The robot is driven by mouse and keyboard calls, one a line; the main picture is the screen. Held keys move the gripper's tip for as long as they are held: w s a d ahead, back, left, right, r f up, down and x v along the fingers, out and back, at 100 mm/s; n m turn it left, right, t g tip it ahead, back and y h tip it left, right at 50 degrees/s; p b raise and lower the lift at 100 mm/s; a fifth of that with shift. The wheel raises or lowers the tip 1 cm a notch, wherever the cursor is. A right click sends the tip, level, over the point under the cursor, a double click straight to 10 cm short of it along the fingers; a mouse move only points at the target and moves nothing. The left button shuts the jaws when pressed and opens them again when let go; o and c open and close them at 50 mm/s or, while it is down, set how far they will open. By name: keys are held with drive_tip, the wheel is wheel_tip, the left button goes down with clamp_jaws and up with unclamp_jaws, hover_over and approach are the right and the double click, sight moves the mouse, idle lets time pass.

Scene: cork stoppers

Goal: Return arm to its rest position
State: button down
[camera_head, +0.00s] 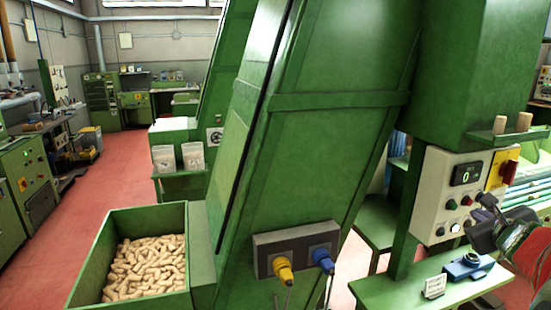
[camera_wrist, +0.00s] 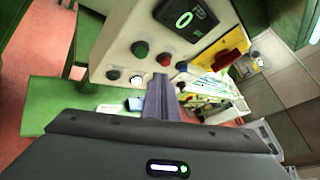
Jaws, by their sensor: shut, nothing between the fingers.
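My gripper (camera_head: 484,212) shows at the right edge in the head view, beside the lower right of the white control panel (camera_head: 442,199). In the wrist view my gripper (camera_wrist: 160,80) has its fingers together with nothing between them. They point toward the panel (camera_wrist: 128,45), which has green, red and blue buttons and a lit white button below a dark display reading 0. I cannot tell from these views whether the fingertips touch the panel, but a gap seems to show.
A green bin (camera_head: 197,253) of cork stoppers (camera_head: 147,268) stands at the lower left beside a tall green machine (camera_head: 320,130). A blue device (camera_head: 468,266) and small white sign (camera_head: 434,287) sit on a green shelf below my gripper. Two corks (camera_head: 511,123) stand on a ledge above. Red floor is open at left.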

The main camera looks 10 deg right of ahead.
drive_tip(key=w+a+f+n+y, duration=0.15)
drive_tip(key=a+n+y, duration=0.25)
drive_tip(key=a+n, duration=0.85)
drive_tip(key=w+a+f+n+y, duration=0.15)
drive_tip(key=a+n+y, duration=0.35)
drive_tip(key=a, duration=1.5)
drive_tip(key=s+a+f+n+g+y, duration=0.1)
drive_tip(key=s+a+f+n+g, duration=0.25)
drive_tip(key=s+a+n, duration=0.4)
drive_tip(key=s+a+f+n+g+h, duration=0.2)
drive_tip(key=s+a+f+n+g, duration=0.1)
drive_tip(key=s+n, duration=0.6)
drive_tip(key=shift+s+a+f+n, duration=0.35)
drive_tip(key=shift+a+f+n, duration=0.45)
drive_tip(key=shift+a, duration=0.3)
drive_tip(key=shift+d, duration=0.1)
